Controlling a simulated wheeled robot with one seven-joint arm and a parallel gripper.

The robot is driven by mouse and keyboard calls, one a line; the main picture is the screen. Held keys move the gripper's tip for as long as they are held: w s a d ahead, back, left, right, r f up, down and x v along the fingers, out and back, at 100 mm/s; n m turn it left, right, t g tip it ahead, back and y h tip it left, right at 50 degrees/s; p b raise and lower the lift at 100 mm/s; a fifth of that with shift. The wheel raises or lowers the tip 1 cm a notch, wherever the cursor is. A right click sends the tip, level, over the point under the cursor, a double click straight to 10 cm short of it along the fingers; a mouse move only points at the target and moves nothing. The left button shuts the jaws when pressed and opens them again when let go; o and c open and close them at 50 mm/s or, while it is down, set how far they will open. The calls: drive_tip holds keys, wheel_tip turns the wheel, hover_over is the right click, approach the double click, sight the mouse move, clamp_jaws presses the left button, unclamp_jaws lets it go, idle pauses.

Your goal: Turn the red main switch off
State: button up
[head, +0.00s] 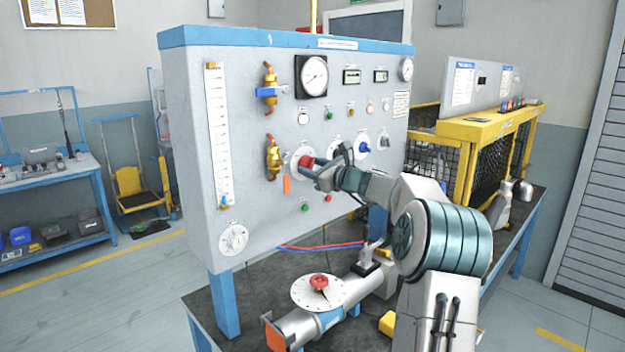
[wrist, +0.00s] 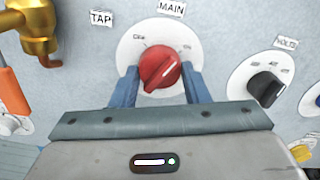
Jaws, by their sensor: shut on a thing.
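The red main switch (wrist: 161,72) is a round knob on a white dial plate (wrist: 190,40) under a "MAIN" label in the wrist view. The white line on the knob slants up to the right. My gripper (wrist: 160,84) is shut on the knob, one blue finger at each side. In the head view the switch (head: 306,162) shows at the panel's middle, with my gripper (head: 316,172) at it from the right.
A brass valve (head: 272,158) and an orange handle (head: 286,184) are left of the switch. Below, a pipe with a red-knobbed white dial (head: 318,290) lies on the bench. A yellow cage (head: 488,130) stands at right.

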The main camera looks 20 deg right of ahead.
drive_tip(key=n+b, duration=0.2)
drive_tip(key=b, duration=0.1)
drive_tip(key=n+b, duration=0.5)
drive_tip(key=b, duration=0.1)
drive_tip(key=shift+f, duration=0.3)
drive_tip(key=n+b, duration=0.3)
drive_tip(key=n, duration=0.1)
drive_tip(key=shift+d+r, duration=0.1)
drive_tip(key=shift+r+n+b, duration=0.2)
drive_tip(key=shift+n+b, duration=1.1)
drive_tip(key=shift+n, duration=0.5)
drive_tip(key=o, duration=1)
drive_tip(key=shift+r, duration=0.1)
drive_tip(key=shift+c, duration=0.2)
drive_tip(key=shift+s, duration=0.1)
